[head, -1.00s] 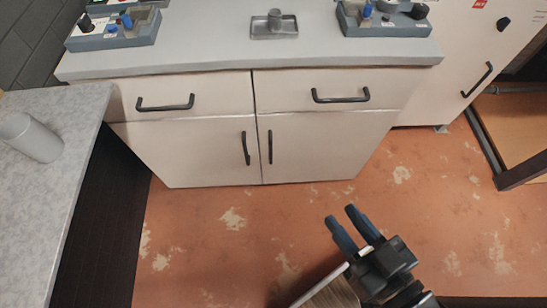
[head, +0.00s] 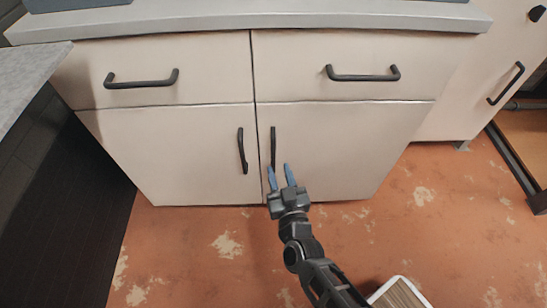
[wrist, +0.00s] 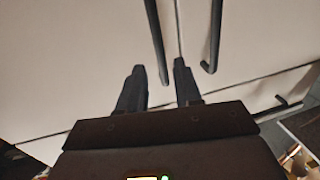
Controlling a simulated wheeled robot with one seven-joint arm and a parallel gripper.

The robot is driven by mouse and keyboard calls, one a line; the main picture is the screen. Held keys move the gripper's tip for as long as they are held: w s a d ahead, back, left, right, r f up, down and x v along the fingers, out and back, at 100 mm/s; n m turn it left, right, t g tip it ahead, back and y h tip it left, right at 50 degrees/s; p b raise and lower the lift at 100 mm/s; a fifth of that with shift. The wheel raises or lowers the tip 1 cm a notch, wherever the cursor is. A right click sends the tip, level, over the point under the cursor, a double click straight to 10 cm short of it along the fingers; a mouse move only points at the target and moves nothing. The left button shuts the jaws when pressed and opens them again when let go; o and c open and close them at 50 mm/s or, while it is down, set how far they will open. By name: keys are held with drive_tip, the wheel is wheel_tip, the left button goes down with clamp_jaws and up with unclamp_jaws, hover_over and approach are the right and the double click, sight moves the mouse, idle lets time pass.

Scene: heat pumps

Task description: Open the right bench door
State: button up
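The right bench door (head: 335,150) is a pale panel, shut, with a dark vertical bar handle (head: 273,146) near its left edge. My gripper (head: 280,172) is open and empty, its blue fingers pointing at the lower part of that handle. The wrist view appears upside down, with my gripper (wrist: 158,72) at its middle. There, the right door's handle (wrist: 156,40) ends between the fingertips. Whether the fingers reach around the bar in depth, I cannot tell. No contact is clear.
The left door (head: 180,155) is shut, its handle (head: 242,150) close beside. Drawers with handles (head: 363,76) sit above under the worktop (head: 270,20). A side counter (head: 25,75) stands at left.

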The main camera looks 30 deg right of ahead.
sight(274, 155)
drive_tip(key=x, duration=0.7)
drive_tip(key=shift+b, duration=0.4)
clamp_jaws()
